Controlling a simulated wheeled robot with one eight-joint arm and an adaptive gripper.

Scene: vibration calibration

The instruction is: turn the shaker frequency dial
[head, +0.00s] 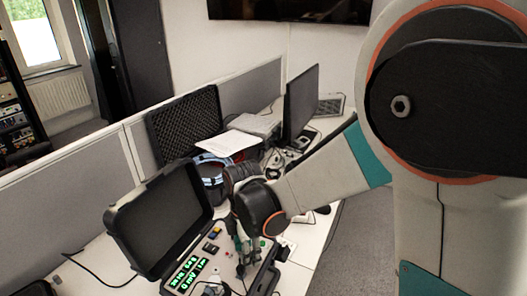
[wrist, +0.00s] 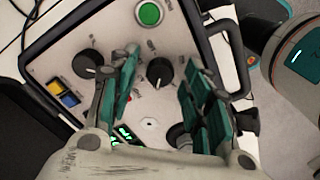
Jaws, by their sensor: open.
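The shaker unit is an open case with a light control panel (wrist: 60,45); its black lid (head: 160,220) stands raised in the head view. A black dial (wrist: 160,72) with a white pointer mark lies between my fingertips in the wrist view. A second black dial (wrist: 87,63) is to its left, and a dark round part (wrist: 180,135) is partly hidden by my right finger. The labels are too small to read, so I cannot tell which is the frequency dial. My gripper (wrist: 163,67) is open over the panel, its teal pads apart. It looks small in the head view (head: 246,248).
A green button (wrist: 149,13), a blue and yellow switch (wrist: 62,92) and a partly hidden green display (head: 187,274) are on the panel. A black handle (wrist: 232,55) edges it. A monitor (head: 300,100), cables and papers (head: 228,143) crowd the desk behind.

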